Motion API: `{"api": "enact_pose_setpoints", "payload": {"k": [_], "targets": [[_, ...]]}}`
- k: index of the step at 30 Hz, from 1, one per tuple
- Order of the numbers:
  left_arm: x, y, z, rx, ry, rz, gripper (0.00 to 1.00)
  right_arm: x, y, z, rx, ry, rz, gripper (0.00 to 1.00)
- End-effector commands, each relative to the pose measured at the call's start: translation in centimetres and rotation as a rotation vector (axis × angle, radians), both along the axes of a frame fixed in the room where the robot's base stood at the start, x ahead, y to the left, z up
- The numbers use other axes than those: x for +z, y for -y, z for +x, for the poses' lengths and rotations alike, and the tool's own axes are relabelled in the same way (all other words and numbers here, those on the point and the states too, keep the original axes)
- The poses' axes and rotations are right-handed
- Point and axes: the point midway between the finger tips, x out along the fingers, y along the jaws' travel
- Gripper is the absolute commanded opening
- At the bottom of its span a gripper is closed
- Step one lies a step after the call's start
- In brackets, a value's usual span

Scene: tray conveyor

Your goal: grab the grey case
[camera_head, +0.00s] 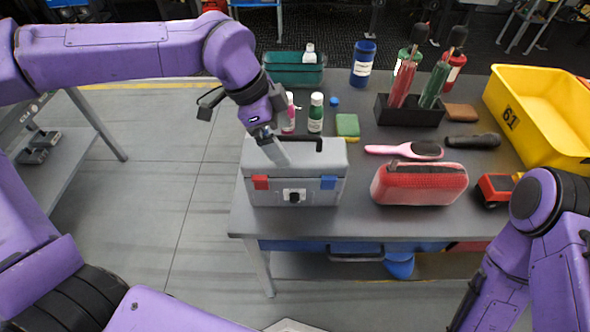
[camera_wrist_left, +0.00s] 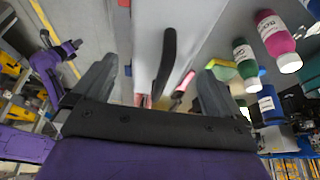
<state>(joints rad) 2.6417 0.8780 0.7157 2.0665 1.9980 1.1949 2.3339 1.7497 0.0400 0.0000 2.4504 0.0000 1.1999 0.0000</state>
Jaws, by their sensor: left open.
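The grey case (camera_head: 318,185) stands on the left front part of the table in the head view, with a red latch, a blue latch and a black handle (camera_head: 305,143) on top. My left gripper (camera_head: 280,153) is above the left part of its lid. In the left wrist view, the open fingers of my left gripper (camera_wrist_left: 150,92) stand on either side of the black handle (camera_wrist_left: 168,62), with the grey lid (camera_wrist_left: 190,30) behind it. Whether a finger touches the lid is unclear. My right arm shows at the lower right of the head view, but its gripper is not recognisable.
A red case (camera_head: 420,184) and a pink brush (camera_head: 404,150) lie right of the grey case. Bottles (camera_head: 316,113) stand close behind it. A yellow bin (camera_head: 545,110), a black holder (camera_head: 410,112) and a teal tray (camera_head: 295,72) are farther off.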

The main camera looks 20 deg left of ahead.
Motion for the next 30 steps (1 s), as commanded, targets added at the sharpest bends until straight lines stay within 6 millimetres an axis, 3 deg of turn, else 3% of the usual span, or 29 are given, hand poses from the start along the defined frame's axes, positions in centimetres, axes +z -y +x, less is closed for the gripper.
{"api": "enact_pose_setpoints", "payload": {"k": [4,7,15,17,21,24,30], "targets": [[-2.1,1.2,0.5,-0.004,-0.007,0.005,1.0,1.7,0.0,0.0,0.0,0.001,-0.001,0.0],[-3.7,1.8,0.7,-0.003,-0.003,0.004,1.0,1.7,0.0,0.0,0.0,0.001,-0.001,0.0],[-4.4,2.0,0.9,-0.001,0.0,0.001,1.0,1.7,0.0,0.0,0.0,0.001,-0.001,0.0],[-4.4,2.0,0.9,-0.001,0.0,0.002,0.84,1.6,0.0,0.0,0.0,0.001,-0.001,0.0],[-4.4,2.0,0.9,-0.001,0.0,0.002,0.38,1.6,0.0,0.0,0.0,0.001,-0.001,0.0],[-4.2,2.0,0.9,-0.001,0.002,0.001,0.1,1.7,0.0,0.0,0.0,0.001,-0.001,0.0],[-4.2,2.0,0.9,-0.001,0.002,0.001,0.09,1.7,0.0,0.0,0.0,0.001,-0.001,0.0]]}}
